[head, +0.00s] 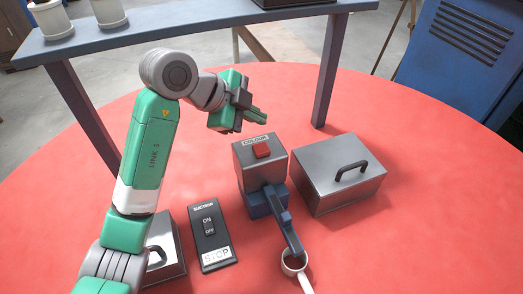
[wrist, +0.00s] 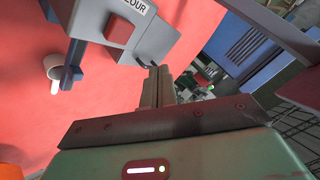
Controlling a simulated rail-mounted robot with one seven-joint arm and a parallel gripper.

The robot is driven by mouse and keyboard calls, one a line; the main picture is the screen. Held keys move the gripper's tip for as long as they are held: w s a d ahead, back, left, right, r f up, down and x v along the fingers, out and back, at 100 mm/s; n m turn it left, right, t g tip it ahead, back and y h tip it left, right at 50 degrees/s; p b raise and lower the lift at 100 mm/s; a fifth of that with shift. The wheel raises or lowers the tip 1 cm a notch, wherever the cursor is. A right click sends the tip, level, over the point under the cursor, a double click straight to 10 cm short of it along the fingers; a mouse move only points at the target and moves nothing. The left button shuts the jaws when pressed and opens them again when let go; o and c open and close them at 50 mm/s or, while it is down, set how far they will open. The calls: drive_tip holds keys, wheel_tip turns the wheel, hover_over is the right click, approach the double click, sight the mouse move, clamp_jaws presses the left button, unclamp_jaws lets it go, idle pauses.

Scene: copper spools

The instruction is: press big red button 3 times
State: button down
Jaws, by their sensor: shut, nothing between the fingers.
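The big red button (head: 262,150) sits on top of a grey metal box (head: 248,180) with a "COLOUR" label, in the middle of the head view. The red button also shows at the top of the wrist view (wrist: 121,28), beside the label. My gripper (head: 257,115) is above and a little behind the button in the head view, apart from it. Its fingers (wrist: 158,82) are together in the wrist view, with nothing between them.
A blue lever (head: 284,220) projects from the box's front above a white cup (head: 294,263). A lidded metal box (head: 338,175) stands to the right. A black switch panel (head: 211,235) lies left. A blue shelf (head: 170,27) spans the back. The red table (head: 400,240) is clear at right.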

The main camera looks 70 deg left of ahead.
sight(257, 149)
wheel_tip(257, 149, down, 6)
drive_tip(key=b, duration=0.3)
idle(1.8)
drive_tip(key=shift+f+b, duration=0.4)
